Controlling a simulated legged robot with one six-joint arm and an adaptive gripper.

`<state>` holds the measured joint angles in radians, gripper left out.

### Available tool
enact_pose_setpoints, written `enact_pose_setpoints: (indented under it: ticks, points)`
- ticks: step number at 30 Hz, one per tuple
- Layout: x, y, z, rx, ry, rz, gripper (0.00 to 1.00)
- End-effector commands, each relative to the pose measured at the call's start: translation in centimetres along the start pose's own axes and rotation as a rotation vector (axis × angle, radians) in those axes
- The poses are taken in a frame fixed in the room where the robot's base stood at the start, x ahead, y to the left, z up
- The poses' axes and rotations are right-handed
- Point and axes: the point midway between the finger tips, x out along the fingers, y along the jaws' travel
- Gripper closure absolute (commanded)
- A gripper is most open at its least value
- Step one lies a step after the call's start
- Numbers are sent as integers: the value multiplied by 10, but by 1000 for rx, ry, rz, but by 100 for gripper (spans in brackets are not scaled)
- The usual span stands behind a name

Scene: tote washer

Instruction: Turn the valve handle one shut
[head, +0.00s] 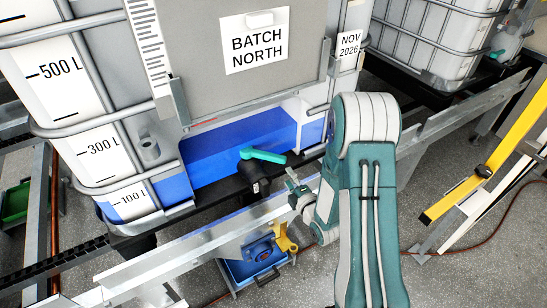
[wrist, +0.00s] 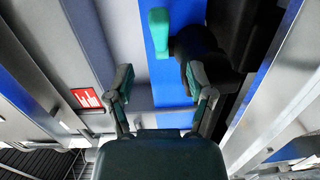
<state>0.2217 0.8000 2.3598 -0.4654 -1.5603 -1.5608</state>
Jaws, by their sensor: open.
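A teal valve handle (head: 264,155) sits on a black valve (head: 256,180) at the bottom front of the near white tank. The handle lies roughly sideways, its long end to the right in the head view. In the wrist view the teal handle (wrist: 160,33) shows above the fingertips, with the black valve (wrist: 200,45) right of it. My gripper (head: 293,187) is to the right of the valve in the head view, apart from the handle. In the wrist view my gripper (wrist: 161,82) has its two fingers spread with nothing between them.
A metal rail (head: 190,250) runs in front of the tank. A blue bin (head: 250,270) stands below the valve. A yellow post (head: 490,155) is at right. A second tank (head: 430,40) with a small green part (head: 497,53) stands at back right.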

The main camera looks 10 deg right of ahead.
Motion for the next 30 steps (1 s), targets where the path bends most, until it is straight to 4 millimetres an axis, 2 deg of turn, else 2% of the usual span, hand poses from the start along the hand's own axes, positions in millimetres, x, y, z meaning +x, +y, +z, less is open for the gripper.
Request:
enact_pose_setpoints:
  ticks: [5, 8, 21, 25, 30]
  points:
    - [1, -4, -1, -21, 7, 30, 31]
    - [13, -4, -2, -23, 8, 30, 31]
    - [89, -2, -2, -20, 7, 29, 31]
    - [101, -2, -2, -18, 5, 28, 31]
    - [105, -1, -2, -18, 4, 27, 31]
